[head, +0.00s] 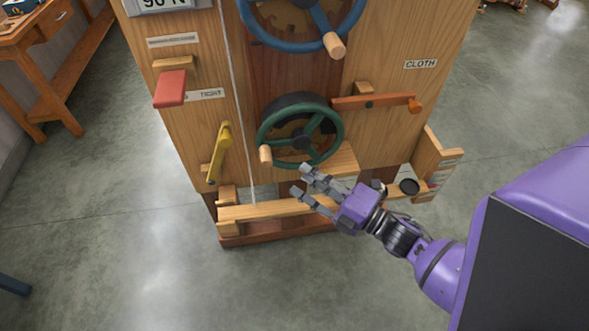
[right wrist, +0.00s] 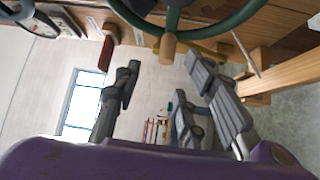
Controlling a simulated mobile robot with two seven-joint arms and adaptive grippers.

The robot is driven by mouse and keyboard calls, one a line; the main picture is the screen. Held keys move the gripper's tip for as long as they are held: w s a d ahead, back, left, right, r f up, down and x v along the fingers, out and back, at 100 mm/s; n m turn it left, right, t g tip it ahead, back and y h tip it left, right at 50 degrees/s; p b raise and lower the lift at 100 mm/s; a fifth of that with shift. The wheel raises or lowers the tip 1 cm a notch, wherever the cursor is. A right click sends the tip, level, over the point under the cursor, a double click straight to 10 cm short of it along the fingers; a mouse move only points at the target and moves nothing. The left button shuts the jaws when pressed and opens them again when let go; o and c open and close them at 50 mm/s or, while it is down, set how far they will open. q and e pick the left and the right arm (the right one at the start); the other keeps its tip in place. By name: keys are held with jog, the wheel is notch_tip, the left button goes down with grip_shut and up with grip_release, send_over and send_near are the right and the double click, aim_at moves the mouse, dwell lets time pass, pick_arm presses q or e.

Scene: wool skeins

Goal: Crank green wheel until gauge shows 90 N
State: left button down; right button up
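The green wheel (head: 338,137) is mounted upright on the front of a wooden machine. Its pale wooden handle (head: 265,154) is at the rim's lower left; this handle also shows in the right wrist view (right wrist: 168,48). My right gripper (head: 301,181) is open and empty, just below the wheel and to the right of the handle, apart from it. In the right wrist view the handle appears beyond and between the spread fingers (right wrist: 165,78). The gauge (head: 167,4) is cut off by the top edge; its visible part seems to read 90 N. My left gripper is out of view.
A blue wheel (head: 285,43) with a wooden handle sits above. A yellow lever (head: 219,150), a red block (head: 170,88) and an orange lever (head: 375,102) stick out nearby. A wooden ledge (head: 275,210) runs below. The floor in front is clear.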

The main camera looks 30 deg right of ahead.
jog(key=shift+s+d, duration=0.2)
jog(key=shift+s, duration=0.1)
jog(key=shift+f, duration=0.1)
